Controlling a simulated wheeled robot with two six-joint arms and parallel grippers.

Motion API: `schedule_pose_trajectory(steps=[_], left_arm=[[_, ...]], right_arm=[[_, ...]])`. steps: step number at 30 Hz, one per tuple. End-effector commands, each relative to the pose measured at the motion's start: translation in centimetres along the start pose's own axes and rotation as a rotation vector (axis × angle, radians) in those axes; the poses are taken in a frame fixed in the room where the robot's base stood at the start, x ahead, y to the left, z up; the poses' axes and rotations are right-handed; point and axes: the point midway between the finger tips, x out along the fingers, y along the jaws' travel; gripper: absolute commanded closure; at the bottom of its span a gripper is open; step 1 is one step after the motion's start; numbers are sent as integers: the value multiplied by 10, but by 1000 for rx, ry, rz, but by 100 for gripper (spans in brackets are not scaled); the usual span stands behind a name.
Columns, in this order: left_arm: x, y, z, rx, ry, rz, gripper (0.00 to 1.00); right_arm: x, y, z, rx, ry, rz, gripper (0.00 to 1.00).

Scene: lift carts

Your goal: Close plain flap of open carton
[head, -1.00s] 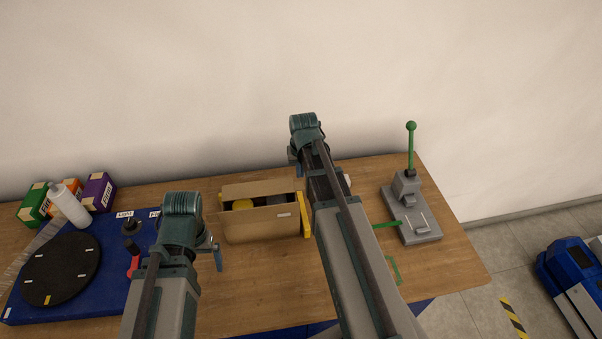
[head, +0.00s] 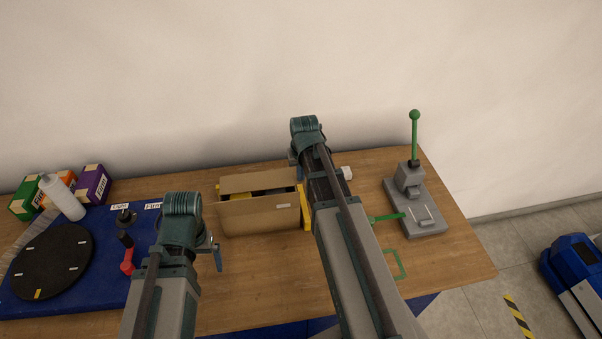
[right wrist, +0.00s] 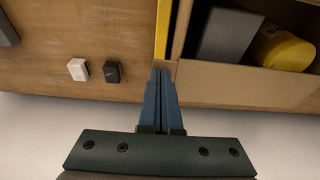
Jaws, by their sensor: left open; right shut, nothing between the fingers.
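The open carton (head: 258,220) is a brown box on the wooden bench, with a plain flap (head: 258,181) standing up along its wall side. In the right wrist view the flap (right wrist: 245,86) is at the lower right, and a dark grey block (right wrist: 228,38) and a yellow cylinder (right wrist: 283,48) lie inside. My right gripper (right wrist: 163,72) is shut and empty, with its tips at or close to the flap's end; contact is unclear. In the head view my arm hides its tips. My left gripper (head: 216,254) is open, in front of the carton's left side; its fingers are partly hidden.
Yellow guides (head: 305,208) flank the carton. A white block (right wrist: 77,68) and a black block (right wrist: 111,71) lie beyond the guide. A green-handled lever press (head: 413,190) stands right. A blue board with a black turntable (head: 50,262), a bottle (head: 62,197) and small boxes are left.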

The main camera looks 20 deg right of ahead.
Motion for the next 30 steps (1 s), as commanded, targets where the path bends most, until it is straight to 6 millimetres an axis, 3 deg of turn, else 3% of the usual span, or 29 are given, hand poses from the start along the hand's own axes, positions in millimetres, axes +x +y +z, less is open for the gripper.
schedule_pose_trajectory(steps=[30], left_arm=[[-29, -3, 2, 1, 0, 0, 0]], right_arm=[[-28, -1, -7, 0, 1, 0, 100]])
